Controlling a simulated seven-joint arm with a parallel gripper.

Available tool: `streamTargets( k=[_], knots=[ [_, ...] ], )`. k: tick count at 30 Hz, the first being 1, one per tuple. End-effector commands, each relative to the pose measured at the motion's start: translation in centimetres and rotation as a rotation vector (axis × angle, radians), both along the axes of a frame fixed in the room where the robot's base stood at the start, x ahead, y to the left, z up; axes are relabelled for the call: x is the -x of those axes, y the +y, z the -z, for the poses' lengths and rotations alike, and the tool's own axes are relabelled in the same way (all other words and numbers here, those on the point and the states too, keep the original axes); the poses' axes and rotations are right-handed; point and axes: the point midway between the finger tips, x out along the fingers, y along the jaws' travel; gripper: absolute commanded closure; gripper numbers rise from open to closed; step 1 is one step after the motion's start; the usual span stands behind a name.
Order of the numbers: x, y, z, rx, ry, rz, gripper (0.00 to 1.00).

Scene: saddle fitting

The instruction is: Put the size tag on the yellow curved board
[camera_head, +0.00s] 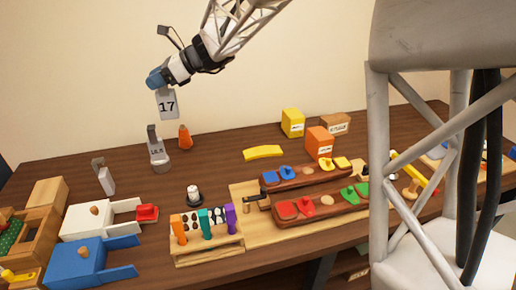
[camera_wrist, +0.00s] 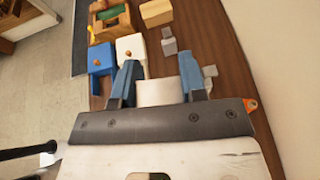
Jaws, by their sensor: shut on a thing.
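The size tag (camera_head: 167,104) is a grey-white plate marked 17. My gripper (camera_head: 156,80) is shut on its upper part and holds it upright in the air, above the back left of the table. In the wrist view the tag's pale edge (camera_wrist: 160,92) shows between the blue fingers of my gripper (camera_wrist: 158,75). The yellow curved board (camera_head: 262,153) lies on the table, lower and to the right of my gripper. It is apart from the tag and does not show in the wrist view.
A grey stand with a label (camera_head: 157,150) and an orange cone-shaped thing (camera_head: 185,138) stand below the tag. A yellow box (camera_head: 292,122) and an orange box (camera_head: 319,142) stand right of the board. Long brown holders (camera_head: 330,207) lie in front.

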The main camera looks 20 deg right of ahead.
Motion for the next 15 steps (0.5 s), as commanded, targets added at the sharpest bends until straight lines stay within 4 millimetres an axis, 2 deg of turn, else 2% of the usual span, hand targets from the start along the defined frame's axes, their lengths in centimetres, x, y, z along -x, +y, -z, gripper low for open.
streamTargets(
  k=[8, 15],
  knots=[
    [-3.1, -5.8, 2.9, 0.003, 0.003, 0.057, 0.99],
    [-5.5, -11.9, 5.9, 0.004, 0.002, 0.114, 0.99]
  ],
)
